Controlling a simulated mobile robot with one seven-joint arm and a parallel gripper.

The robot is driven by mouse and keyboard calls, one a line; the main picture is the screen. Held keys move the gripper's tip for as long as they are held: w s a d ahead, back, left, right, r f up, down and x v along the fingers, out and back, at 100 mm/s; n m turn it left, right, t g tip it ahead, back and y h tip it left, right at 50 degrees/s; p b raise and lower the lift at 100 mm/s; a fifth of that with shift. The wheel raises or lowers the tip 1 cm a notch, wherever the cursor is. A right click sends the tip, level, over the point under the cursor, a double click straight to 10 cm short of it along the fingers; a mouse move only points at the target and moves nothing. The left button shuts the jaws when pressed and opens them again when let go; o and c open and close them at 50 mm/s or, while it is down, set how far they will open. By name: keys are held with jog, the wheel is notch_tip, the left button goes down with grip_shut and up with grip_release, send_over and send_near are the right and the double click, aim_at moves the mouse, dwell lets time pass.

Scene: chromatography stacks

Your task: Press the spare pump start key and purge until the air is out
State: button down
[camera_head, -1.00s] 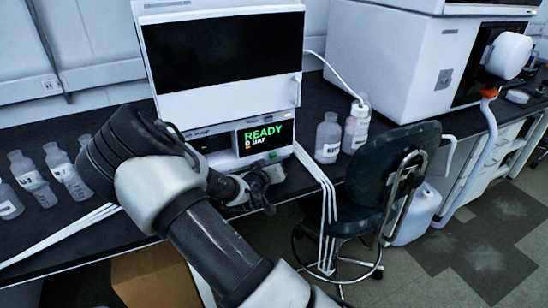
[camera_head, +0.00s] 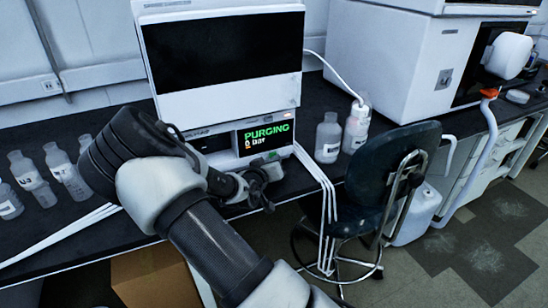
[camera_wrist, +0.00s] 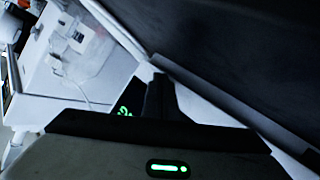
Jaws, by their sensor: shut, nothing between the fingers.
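The pump (camera_head: 220,128) is a white stacked instrument on the black bench in the head view. Its small screen (camera_head: 265,136) reads "PURGING" in green with "0 bar" below. My gripper (camera_head: 264,163) is shut and empty, at the pump's lower front just under the screen. It hides that part of the front, so I see no start key and cannot tell whether the fingertips touch. In the wrist view, the dark fingers (camera_wrist: 157,98) are together, with a bit of green screen text (camera_wrist: 126,108) beside them. No air bubbles can be made out in the tubing.
Two bottles (camera_head: 328,138) stand right of the pump, one with a white tube. White tubes (camera_head: 328,215) hang over the bench edge beside a dark chair (camera_head: 390,175). Several clear bottles (camera_head: 62,170) stand at the left. A cardboard box (camera_head: 155,278) is below the bench.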

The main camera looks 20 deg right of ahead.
jog(key=shift+s, duration=0.9)
jog(key=shift+s, duration=0.1)
jog(key=shift+s+d, duration=0.1)
jog(key=shift+s, duration=2.3)
